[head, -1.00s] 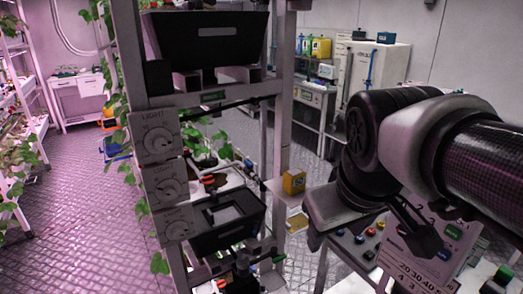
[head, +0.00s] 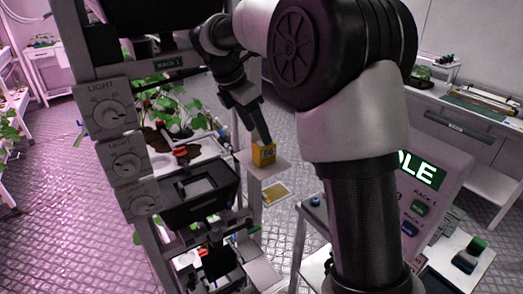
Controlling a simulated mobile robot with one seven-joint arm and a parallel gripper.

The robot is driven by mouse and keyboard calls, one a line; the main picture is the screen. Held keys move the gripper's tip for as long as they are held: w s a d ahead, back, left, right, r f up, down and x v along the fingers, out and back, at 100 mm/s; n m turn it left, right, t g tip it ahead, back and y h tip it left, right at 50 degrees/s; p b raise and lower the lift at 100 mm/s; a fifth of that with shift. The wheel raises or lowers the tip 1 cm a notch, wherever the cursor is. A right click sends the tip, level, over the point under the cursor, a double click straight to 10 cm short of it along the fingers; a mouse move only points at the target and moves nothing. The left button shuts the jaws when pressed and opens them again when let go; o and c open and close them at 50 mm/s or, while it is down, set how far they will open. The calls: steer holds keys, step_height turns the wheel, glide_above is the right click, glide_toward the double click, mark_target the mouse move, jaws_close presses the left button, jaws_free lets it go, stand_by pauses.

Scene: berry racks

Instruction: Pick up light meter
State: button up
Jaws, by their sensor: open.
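The light meter appears to be the small yellow-orange box (head: 263,154) with a dark marking, standing on a small white shelf plate (head: 268,166) at the right side of the rack. My gripper (head: 264,140) points down just above it, its fingers at or very near the top of the box. The gripper is open. Whether the fingers straddle the box or touch it cannot be told, as they are small and dark here.
The rack (head: 165,72) with light dials (head: 106,115), black trays (head: 190,200) and plants is close on the left. A flat yellow-framed card (head: 275,191) lies below the shelf plate. A console (head: 432,190) and a bench (head: 455,135) stand at the right. Open floor lies at far left.

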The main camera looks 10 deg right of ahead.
mark_target(261, 143)
steer(key=x, duration=0.4)
steer(key=shift+f, duration=0.1)
steer(key=x, duration=0.5)
steer(key=shift+w+a+f, duration=0.15)
steer(key=shift+w+a, duration=0.05)
steer(key=shift+a, duration=0.05)
steer(key=shift+c, duration=0.2)
steer(key=c, duration=1.3)
